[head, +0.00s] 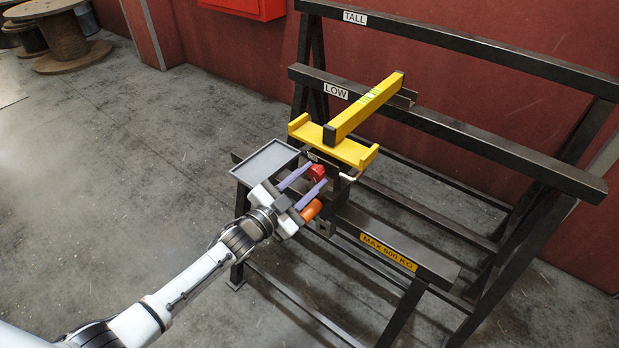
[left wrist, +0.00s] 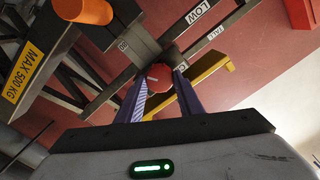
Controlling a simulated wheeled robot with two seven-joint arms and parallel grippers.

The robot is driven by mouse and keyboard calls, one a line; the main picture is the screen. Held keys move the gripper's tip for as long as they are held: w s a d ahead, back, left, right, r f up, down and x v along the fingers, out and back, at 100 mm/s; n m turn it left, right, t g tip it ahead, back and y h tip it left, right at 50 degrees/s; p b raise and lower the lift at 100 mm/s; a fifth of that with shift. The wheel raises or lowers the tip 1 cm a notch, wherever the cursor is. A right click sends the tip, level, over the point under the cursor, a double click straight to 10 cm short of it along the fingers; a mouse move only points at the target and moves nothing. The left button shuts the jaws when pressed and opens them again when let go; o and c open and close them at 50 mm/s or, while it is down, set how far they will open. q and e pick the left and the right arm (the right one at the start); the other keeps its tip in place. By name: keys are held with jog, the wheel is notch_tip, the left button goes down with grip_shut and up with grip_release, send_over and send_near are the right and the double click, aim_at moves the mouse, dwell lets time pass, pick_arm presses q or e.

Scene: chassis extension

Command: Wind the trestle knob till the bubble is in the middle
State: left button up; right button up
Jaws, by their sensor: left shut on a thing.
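The red trestle knob (head: 317,172) sits below the yellow cradle (head: 345,147) on the dark trestle (head: 400,258). My left gripper (head: 308,182) has its purple fingers on either side of the knob and is shut on it. In the left wrist view the knob (left wrist: 158,79) lies between the two fingertips (left wrist: 159,90). A yellow level (head: 365,108) with green marks on top rests from the cradle to the bar labelled LOW. The bubble is too small to make out. My right gripper is in neither view.
A grey tray (head: 265,160) is fixed beside the knob, close to my left gripper. An orange handle (head: 311,210) lies just right of the gripper. A TALL bar (head: 450,38) runs behind.

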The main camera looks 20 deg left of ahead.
pick_arm(q)
jog(key=shift+f, duration=0.1)
dwell(0.3)
jog(key=o, duration=1.1)
jog(key=shift+c, duration=0.2)
jog(key=v, duration=1)
jog(key=shift+s+p, duration=0.2)
jog(key=shift+p, duration=0.2)
jog(key=s+d+f+n+g+y, duration=0.1)
jog(key=s+d+f+n+g, duration=0.1)
jog(key=s+f, duration=0.3)
jog(key=s+d+f+n+g+y, duration=0.1)
jog(key=s+f, duration=0.4)
jog(key=s, duration=0.6)
jog(key=s+d+f+n+g+y, duration=0.1)
jog(key=s+d+f+n+g, duration=0.1)
jog(key=s+f+n+g, duration=0.3)
jog(key=s, duration=0.3)
jog(key=shift+s+d+f+y, duration=0.15)
jog(key=shift+s+d+y, duration=0.15)
jog(key=shift+d+y, duration=0.1)
